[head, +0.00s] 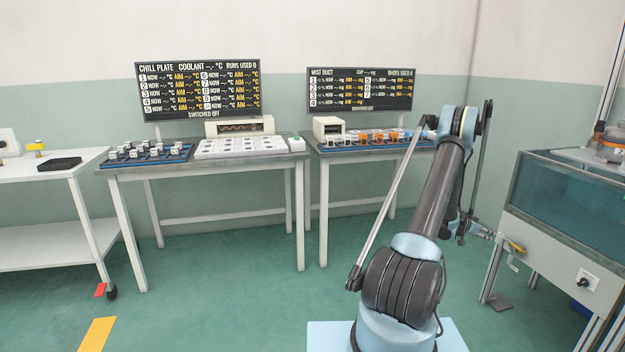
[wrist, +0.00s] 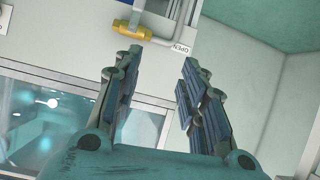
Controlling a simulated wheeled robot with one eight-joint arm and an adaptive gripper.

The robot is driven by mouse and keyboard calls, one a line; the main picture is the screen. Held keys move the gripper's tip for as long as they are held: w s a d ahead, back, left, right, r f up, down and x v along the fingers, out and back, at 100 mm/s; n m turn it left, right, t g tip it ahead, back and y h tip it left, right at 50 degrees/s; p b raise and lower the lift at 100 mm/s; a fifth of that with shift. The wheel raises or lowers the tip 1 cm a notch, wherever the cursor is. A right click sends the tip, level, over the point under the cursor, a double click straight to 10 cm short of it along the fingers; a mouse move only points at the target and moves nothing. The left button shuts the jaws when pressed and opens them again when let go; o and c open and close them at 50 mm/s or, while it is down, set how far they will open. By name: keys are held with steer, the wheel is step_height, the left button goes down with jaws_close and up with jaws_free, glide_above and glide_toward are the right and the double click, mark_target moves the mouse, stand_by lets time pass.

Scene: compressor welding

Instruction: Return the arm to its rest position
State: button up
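My arm (head: 435,190) stands raised in the middle right of the head view, folded over at the top, with its far end hanging down on the right side. My gripper (wrist: 158,75) shows in the wrist view with its two fingers apart and nothing between them. In the head view the gripper (head: 482,232) is small and partly hidden, close to the left of a yellow valve handle (head: 514,246) on the tank stand. In the wrist view the yellow valve (wrist: 132,28) lies beyond the fingertips, apart from them, beside an upside-down OPEN label (wrist: 181,48).
A glass-sided tank (head: 570,195) stands close on the right, with a black knob (head: 583,282) on its panel. Two grey-topped tables (head: 225,167) with trays of parts stand behind. A white cart (head: 50,180) is at the left. The green floor (head: 215,290) between is clear.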

steer(key=s+a+r+n+y, duration=0.3)
steer(key=a+r+n+y, duration=0.1)
steer(key=a+r, duration=1.8)
steer(key=s+a+r+n+y, duration=0.2)
steer(key=s+a+r, duration=0.2)
steer(key=s+a, duration=0.5)
steer(key=s+a+r+n+y, duration=0.2)
steer(key=s+a+n+y, duration=0.15)
steer(key=s+a, duration=1.2)
steer(key=s+a+f+n+y, duration=0.1)
steer(key=s+a+f+n, duration=0.1)
steer(key=s+a, duration=0.4)
steer(key=s+a+f+n+g+y, duration=0.1)
steer(key=s+a+f+n, duration=0.1)
steer(key=s+a+f, duration=0.2)
steer(key=s+a, duration=0.3)
steer(key=s, duration=0.2)
steer(key=shift+s+f+n, duration=0.35)
steer(key=shift+s+f, duration=0.05)
steer(key=shift+d+y, duration=0.15)
steer(key=shift+y, duration=0.1)
